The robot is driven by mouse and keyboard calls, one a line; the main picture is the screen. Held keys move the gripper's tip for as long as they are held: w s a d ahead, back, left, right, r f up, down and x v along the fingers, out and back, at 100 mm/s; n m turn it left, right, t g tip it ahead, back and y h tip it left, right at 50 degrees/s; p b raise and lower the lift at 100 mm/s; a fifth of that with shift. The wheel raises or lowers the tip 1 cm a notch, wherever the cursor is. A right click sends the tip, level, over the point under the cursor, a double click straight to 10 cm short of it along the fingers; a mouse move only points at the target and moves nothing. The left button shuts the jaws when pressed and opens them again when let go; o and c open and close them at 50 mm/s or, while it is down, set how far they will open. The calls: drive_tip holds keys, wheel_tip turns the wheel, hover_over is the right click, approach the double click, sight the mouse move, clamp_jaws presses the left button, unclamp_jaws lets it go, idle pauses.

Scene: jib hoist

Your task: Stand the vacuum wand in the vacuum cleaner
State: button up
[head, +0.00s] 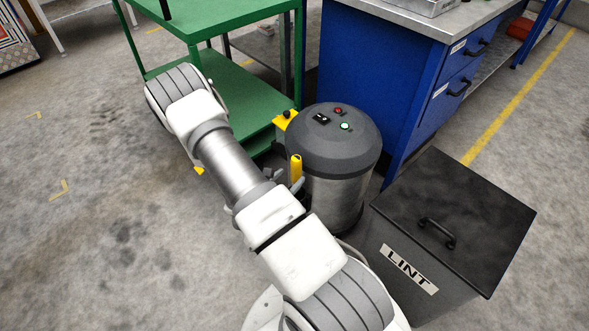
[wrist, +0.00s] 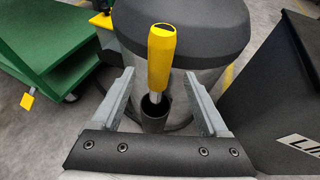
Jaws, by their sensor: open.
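The vacuum cleaner (head: 334,133) is a steel drum with a dark grey domed lid; its side and lid also show in the wrist view (wrist: 200,35). The vacuum wand (head: 296,168) has a yellow handle and stands close against the drum's near left side. In the wrist view the wand (wrist: 160,62) is nearly upright, and its short visible metal shaft goes down into a dark round holder (wrist: 154,112). My gripper (wrist: 158,80) is open, with one finger on each side of the wand and gaps between. The wand's lower end is hidden inside the holder.
A grey lint bin (head: 450,215) with a black handle stands to the right of the cleaner. A green cart (head: 235,90) is at the back left, and a blue workbench (head: 375,75) behind. The floor at left is clear.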

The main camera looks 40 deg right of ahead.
drive_tip(key=p+v, duration=0.2)
drive_tip(key=v, duration=1)
drive_tip(key=shift+p, duration=0.4)
drive_tip(key=s+d+r+m+g, duration=0.15)
drive_tip(key=r+m+g, duration=0.25)
drive_tip(key=r+m, duration=0.5)
drive_tip(key=s+r+m+g, duration=0.3)
drive_tip(key=r+m, duration=0.2)
drive_tip(key=r, duration=0.7)
drive_tip(key=s+a+r+m+t+y, duration=0.35)
drive_tip(key=a+r+m+y, duration=0.2)
drive_tip(key=a+r, duration=0.2)
drive_tip(key=s+a+r+m+t+y, duration=0.35)
drive_tip(key=a+r+y, duration=0.25)
drive_tip(key=r, duration=0.2)
wheel_tip(320, 180, up, 24)
drive_tip(key=p, duration=2.3)
drive_tip(key=shift+s, duration=0.3)
drive_tip(key=shift+y, duration=0.25)
